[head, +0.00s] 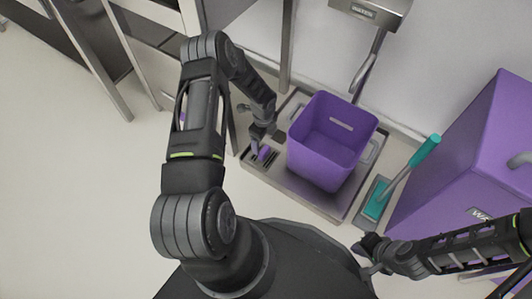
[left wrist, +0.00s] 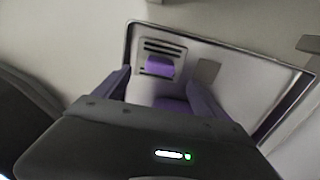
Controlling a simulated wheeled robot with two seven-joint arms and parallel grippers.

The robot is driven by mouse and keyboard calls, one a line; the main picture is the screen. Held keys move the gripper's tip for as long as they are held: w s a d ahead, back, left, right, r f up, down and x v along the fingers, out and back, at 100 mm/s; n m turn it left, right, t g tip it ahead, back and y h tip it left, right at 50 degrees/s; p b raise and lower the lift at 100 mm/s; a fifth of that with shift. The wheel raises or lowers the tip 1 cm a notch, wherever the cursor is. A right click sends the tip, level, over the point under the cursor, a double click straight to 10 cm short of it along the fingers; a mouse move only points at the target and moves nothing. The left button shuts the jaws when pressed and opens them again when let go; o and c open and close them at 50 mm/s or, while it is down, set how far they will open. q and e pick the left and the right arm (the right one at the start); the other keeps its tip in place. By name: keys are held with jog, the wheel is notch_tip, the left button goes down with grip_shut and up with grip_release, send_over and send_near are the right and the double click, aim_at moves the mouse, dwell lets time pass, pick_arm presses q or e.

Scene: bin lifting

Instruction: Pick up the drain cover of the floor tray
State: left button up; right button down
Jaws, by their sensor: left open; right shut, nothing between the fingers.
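The floor tray (head: 320,203) is a shallow metal tray on the floor. Its drain cover (head: 271,159) has dark slots and a purple grip, at the tray's left end. It also shows in the left wrist view (left wrist: 160,45), slots and purple grip uppermost. My left gripper (head: 260,142) is just above the drain cover, pointing down. In the left wrist view its two fingers (left wrist: 162,84) are spread, with the purple grip beyond them and apparently not between them. My right gripper (head: 370,256) is shut and empty, low at the right, away from the tray.
A purple bin (head: 325,160) stands in the tray, close right of the drain cover. A teal-handled brush (head: 403,175) stands right of the tray, before a large purple cabinet (head: 460,150). A metal basin (head: 370,10) is on the wall. Floor at left is clear.

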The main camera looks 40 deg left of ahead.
aim_at(264, 150)
pick_arm(q)
jog(key=shift+f, duration=0.1)
jog(key=shift+f+b, duration=0.5)
jog(key=shift+f, duration=0.7)
jog(key=shift+f, duration=0.1)
notch_tip(264, 150, down, 5)
jog(key=b, duration=0.2)
jog(key=shift+d+b, duration=0.15)
jog(key=shift+b, duration=0.2)
jog(key=shift+c, duration=0.2)
grip_shut()
